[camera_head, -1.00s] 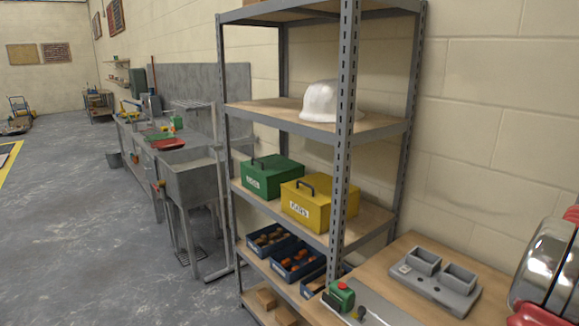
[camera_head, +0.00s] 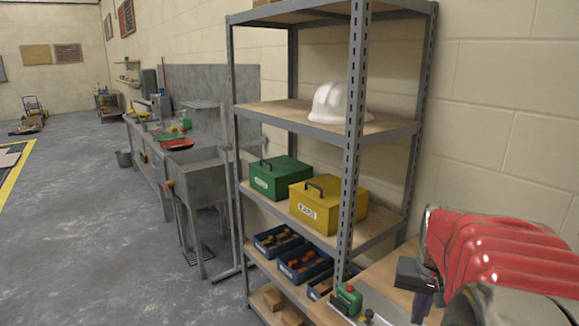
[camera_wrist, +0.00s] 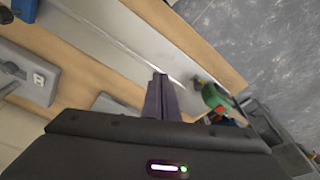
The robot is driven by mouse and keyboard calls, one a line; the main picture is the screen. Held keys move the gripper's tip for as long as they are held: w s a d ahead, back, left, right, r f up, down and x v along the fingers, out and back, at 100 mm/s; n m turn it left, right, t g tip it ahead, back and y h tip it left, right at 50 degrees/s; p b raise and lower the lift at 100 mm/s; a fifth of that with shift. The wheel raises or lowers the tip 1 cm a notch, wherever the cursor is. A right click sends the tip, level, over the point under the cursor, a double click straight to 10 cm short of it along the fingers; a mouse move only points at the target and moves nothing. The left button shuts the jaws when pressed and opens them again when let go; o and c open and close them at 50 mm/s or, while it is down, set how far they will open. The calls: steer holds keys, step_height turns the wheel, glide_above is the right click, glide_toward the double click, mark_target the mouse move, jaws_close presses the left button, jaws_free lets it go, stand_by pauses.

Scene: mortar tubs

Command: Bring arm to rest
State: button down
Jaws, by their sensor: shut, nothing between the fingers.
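My gripper (camera_head: 422,305) is at the lower right of the head view, at the end of my red arm, over the wooden bench. In the wrist view, its dark fingers (camera_wrist: 161,98) are together and empty, pointing over the bench and a grey metal strip. Part of the gripper is cut off or hidden in the head view.
The wooden bench (camera_head: 382,272) adjoins a grey shelf rack with a white helmet (camera_head: 338,103), a green box (camera_head: 281,177) and a yellow box (camera_head: 325,203). A green device with a red button (camera_head: 347,298) sits near my gripper. Open floor (camera_head: 70,220) lies left.

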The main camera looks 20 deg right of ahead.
steer(key=a+r+n+t+y, duration=0.1)
steer(key=a+r+n+t, duration=0.3)
steer(key=a, duration=2.8)
steer(key=n, duration=0.5)
steer(key=shift+s+r+n+y, duration=0.15)
steer(key=shift+s+n+y, duration=0.15)
